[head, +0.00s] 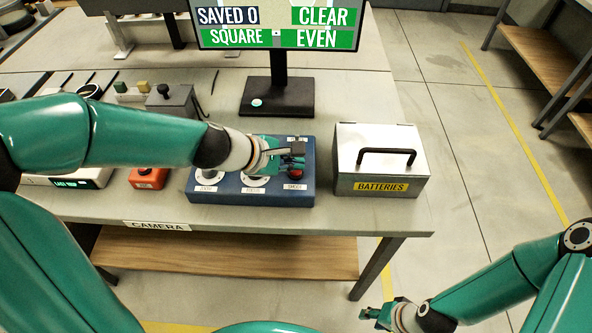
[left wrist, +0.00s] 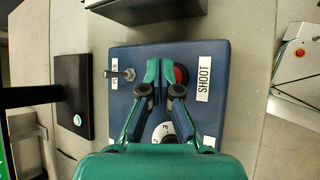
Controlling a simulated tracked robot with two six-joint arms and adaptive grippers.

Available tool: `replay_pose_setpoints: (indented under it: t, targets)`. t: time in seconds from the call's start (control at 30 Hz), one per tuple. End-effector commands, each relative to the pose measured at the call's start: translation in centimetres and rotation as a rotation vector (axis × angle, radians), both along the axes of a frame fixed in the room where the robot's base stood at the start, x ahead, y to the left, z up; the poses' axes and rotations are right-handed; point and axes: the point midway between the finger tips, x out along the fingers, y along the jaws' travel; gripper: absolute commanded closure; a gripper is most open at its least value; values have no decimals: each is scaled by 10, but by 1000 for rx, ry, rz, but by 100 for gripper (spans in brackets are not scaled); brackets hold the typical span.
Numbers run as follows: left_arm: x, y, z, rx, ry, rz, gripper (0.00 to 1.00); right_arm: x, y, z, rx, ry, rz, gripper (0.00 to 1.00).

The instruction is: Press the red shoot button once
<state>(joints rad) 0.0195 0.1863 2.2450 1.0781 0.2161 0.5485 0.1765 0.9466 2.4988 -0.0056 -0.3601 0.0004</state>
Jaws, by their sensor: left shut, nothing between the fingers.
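The red shoot button (head: 295,174) sits at the right end of the blue control box (head: 236,194), above a white SHOOT label. My left gripper (head: 292,158) is over that end of the box, shut and empty, with its fingertips close to the button. In the left wrist view the button (left wrist: 181,76) shows just beside the shut fingertips (left wrist: 160,70), partly covered by one finger. I cannot tell whether they touch. My right gripper (head: 377,316) hangs low at the bottom right, away from the table; its jaws are too small to read.
A metal BATTERIES box (head: 378,160) with a black handle stands right of the control box. The monitor (head: 278,38) behind reads SAVED 0, CLEAR, SQUARE, EVEN. An orange box (head: 148,179) stands at left. Bare tabletop lies in front of the control box.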

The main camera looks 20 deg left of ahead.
Motion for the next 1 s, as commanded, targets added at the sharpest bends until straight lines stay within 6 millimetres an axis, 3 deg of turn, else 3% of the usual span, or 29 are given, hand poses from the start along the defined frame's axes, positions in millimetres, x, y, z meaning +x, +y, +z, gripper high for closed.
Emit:
replay_pose_setpoints:
  t: [1.0]
  targets:
    - [0, -1, -9, 0, 0, -2, 100, 0, 0, -10, 0, 0, 0, 60]
